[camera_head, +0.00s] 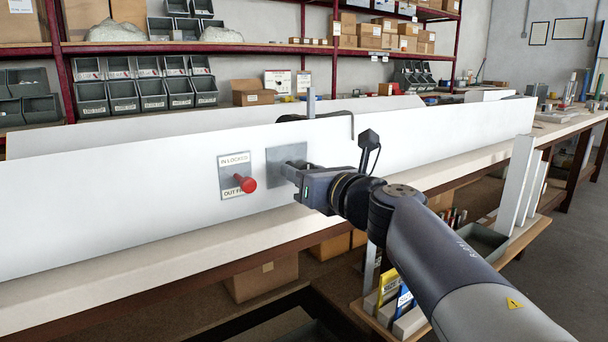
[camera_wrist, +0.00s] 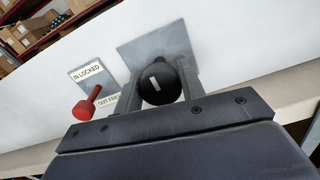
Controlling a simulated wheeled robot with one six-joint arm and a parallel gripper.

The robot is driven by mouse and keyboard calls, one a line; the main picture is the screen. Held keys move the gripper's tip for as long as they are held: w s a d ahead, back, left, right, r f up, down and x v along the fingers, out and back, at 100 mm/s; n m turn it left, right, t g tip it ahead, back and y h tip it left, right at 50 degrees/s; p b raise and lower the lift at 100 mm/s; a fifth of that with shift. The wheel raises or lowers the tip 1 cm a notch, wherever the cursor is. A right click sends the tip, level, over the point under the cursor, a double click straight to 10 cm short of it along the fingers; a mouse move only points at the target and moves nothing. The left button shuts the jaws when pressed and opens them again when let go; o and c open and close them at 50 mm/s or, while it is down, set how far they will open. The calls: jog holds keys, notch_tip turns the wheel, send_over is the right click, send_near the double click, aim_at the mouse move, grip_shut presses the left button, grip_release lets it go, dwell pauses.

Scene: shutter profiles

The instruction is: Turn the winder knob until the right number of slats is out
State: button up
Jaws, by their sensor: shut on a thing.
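The winder knob (camera_wrist: 160,84) is a dark round knob with a white mark, on a grey square plate (camera_head: 274,164) fixed to a long white panel (camera_head: 120,190). My gripper (camera_head: 290,172) is at this plate; the knob is hidden behind it in the head view. In the wrist view my gripper (camera_wrist: 160,88) has its two fingers on either side of the knob, shut on it. To the left is a red lock knob (camera_head: 246,184) on a plate labelled "IN LOCKED" above and "OUT FREE" below; it also shows in the wrist view (camera_wrist: 82,110). No slats can be made out for certain.
A bent dark rod (camera_head: 345,115) and a grey upright post (camera_head: 311,103) stand at the panel's top edge. A rack (camera_head: 520,190) with white upright boards and a grey tray (camera_head: 484,243) is at the right, beside my arm. Shelves with bins stand behind.

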dwell(0.3)
jog(key=o, duration=1)
